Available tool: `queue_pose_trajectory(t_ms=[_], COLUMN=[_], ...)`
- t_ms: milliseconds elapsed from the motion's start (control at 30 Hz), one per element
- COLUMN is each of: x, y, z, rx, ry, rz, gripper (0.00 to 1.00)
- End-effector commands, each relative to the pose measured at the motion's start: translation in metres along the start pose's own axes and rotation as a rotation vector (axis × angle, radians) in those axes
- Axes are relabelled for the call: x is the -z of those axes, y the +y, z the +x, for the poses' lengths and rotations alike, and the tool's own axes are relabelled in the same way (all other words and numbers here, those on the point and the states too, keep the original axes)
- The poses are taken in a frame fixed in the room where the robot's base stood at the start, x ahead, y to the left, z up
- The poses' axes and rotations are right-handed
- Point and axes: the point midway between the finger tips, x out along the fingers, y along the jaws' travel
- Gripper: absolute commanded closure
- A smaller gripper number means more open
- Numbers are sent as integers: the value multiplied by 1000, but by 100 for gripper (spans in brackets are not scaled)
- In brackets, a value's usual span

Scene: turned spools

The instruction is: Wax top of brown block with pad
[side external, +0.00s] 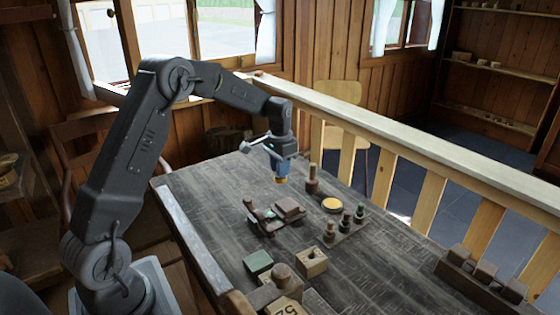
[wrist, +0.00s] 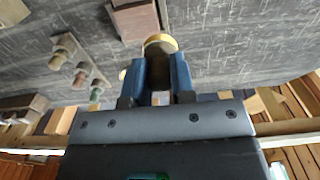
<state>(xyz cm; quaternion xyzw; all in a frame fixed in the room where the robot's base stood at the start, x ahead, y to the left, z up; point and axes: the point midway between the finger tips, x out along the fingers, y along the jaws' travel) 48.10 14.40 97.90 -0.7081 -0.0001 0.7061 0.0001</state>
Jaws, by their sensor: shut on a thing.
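My gripper (side external: 282,172) is above the far part of the dark table, its blue fingers pointing down. It is shut on a round pad with a yellowish edge (side external: 281,181). In the wrist view the pad (wrist: 160,43) shows between the blue fingertips (wrist: 160,65). In the wrist view the brown block (wrist: 135,20) is at the top, left of the pad.
A yellow-topped round tin (side external: 332,205) and a rack of small turned spools (side external: 346,226) stand right of the block. A tall spool (side external: 313,180) is behind. A green block (side external: 258,262) and a holed wooden block (side external: 311,263) are in front. A railing (side external: 400,145) runs behind.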

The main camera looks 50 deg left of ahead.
Motion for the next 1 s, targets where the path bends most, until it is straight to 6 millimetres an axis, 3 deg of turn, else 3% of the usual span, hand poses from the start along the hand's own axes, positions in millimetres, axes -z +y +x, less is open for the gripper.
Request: queue_pose_trajectory(t_ms=[667, 1000], x=[-1, 0], y=[0, 33], z=[63, 64], rx=[-2, 0], ry=[-4, 0], rz=[0, 2], gripper=[96, 96])
